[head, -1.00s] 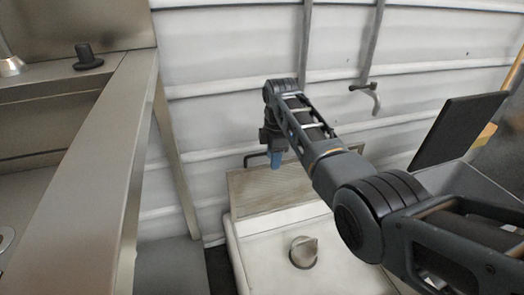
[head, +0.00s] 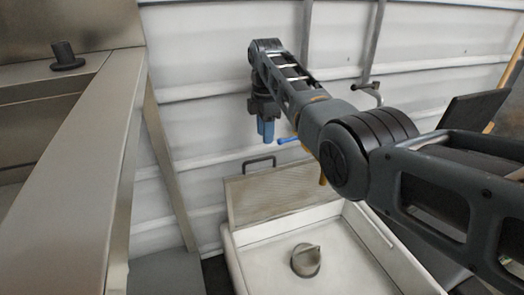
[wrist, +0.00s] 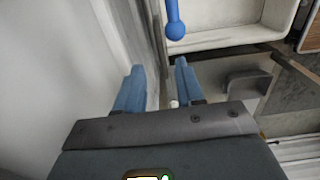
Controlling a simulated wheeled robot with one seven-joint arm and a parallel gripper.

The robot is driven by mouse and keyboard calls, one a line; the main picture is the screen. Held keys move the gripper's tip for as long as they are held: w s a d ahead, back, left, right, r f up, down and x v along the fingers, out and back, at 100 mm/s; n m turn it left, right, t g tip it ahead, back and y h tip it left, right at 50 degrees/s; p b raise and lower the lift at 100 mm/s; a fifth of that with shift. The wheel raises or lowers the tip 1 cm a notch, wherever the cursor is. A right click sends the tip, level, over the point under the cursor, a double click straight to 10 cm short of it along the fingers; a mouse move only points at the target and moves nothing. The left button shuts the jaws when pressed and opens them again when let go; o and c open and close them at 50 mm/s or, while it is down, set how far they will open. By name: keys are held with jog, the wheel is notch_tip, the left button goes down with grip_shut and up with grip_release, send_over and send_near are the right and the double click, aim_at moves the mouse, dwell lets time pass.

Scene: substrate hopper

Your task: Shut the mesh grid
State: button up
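The mesh grid (head: 285,192) is a beige, finely textured panel standing raised at the back edge of the white hopper (head: 237,262). A dark bar handle (head: 258,162) sticks up at its top left. The hopper's inside is open to view. My gripper (head: 266,130) hangs with its blue fingers pointing down, above the handle and apart from it. In the wrist view, my gripper (wrist: 158,84) has its two blue fingers apart with nothing held between them. The hopper's pale basin (wrist: 225,22) shows at the top there.
A round knob-like piece (head: 305,260) sits in the hopper. A blue ball-ended rod (head: 290,140) is right of my fingers; it also shows in the wrist view (wrist: 175,22). A white ribbed wall (head: 200,120) rises behind. A metal counter (head: 85,170) stands at left.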

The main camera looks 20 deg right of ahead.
notch_tip(320, 180, down, 8)
jog(key=b, duration=0.3)
jog(key=shift+r, duration=0.2)
grip_shut()
dwell(0.5)
